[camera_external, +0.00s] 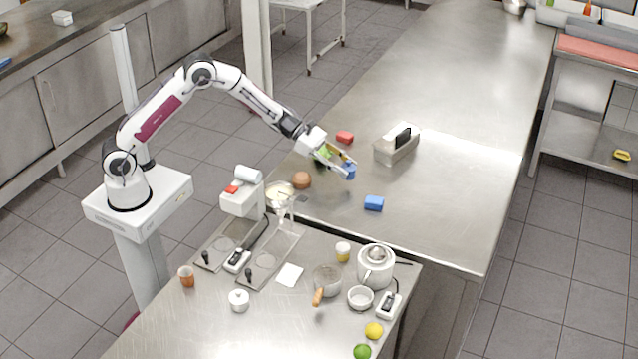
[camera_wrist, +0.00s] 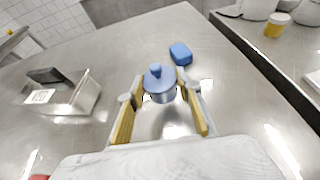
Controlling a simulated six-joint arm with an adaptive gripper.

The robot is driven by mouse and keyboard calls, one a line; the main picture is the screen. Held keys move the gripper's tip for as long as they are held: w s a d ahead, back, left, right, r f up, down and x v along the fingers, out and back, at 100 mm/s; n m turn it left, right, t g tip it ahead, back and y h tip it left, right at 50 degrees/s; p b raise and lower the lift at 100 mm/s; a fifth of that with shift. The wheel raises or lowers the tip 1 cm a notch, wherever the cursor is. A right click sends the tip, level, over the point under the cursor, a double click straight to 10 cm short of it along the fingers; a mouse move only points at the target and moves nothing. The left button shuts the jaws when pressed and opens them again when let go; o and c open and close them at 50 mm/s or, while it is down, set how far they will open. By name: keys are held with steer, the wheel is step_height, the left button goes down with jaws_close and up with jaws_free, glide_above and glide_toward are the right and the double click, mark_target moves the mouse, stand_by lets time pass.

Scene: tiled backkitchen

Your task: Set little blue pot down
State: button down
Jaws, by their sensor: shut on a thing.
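The little blue pot (camera_wrist: 160,85) is between the fingers of my gripper (camera_wrist: 161,104) in the wrist view. It has a blue lid with a round knob and looks upright. In the external view the pot (camera_external: 348,171) shows at the fingertips of my gripper (camera_external: 337,166), over the long steel counter (camera_external: 440,110). My gripper is shut on the pot. I cannot tell whether the pot's underside touches the counter; its lower part is partly hidden.
A blue block (camera_external: 374,203) lies close to the pot. A red block (camera_external: 345,137), a metal bin (camera_external: 397,150) and a brown ball-like thing (camera_external: 301,180) are around it. The front counter is crowded with pots and scales. The long counter's right part is clear.

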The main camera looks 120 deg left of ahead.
steer(key=shift+f, duration=1.85)
steer(key=shift+f, duration=0.1)
steer(key=c, duration=1.4)
jaws_free()
steer(key=shift+s+a+r, duration=0.1)
steer(key=shift+s+r, duration=0.25)
steer(key=shift+s, duration=0.1)
steer(key=v, duration=1.1)
steer(key=shift+f, duration=0.1)
